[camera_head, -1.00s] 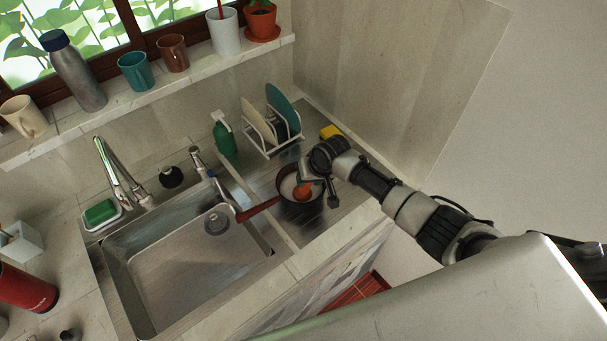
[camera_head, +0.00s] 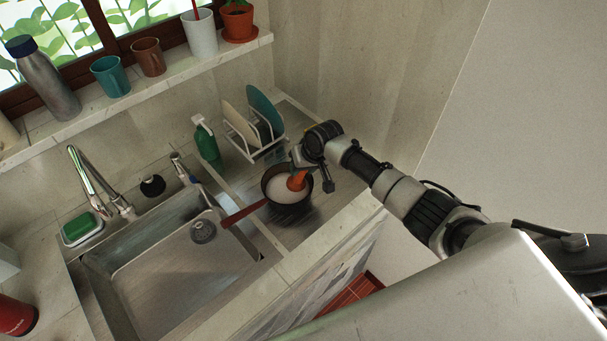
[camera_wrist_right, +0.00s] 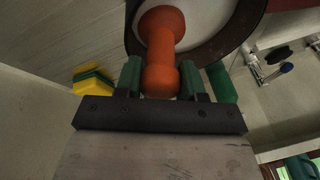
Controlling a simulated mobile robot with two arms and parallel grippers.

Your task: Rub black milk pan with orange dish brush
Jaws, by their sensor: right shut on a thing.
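The black milk pan (camera_head: 289,209) stands on the metal drainboard right of the sink. Its inside is pale and its reddish handle (camera_head: 244,212) points left toward the sink. The orange dish brush (camera_head: 297,181) is inside the pan, near its right back side. My right gripper (camera_head: 303,163) is above the pan's back right rim. In the right wrist view, my right gripper (camera_wrist_right: 161,82) is shut on the orange brush (camera_wrist_right: 163,50), with a green finger on each side. The brush's far end is over the pale pan bottom; contact there is hard to tell. My left gripper is not in view.
A dish rack (camera_head: 246,138) with plates and a green soap bottle (camera_head: 207,145) stand behind the pan. The sink (camera_head: 170,268) is at left, with a tap (camera_head: 92,185) behind it. A yellow and green sponge (camera_wrist_right: 92,80) shows in the right wrist view.

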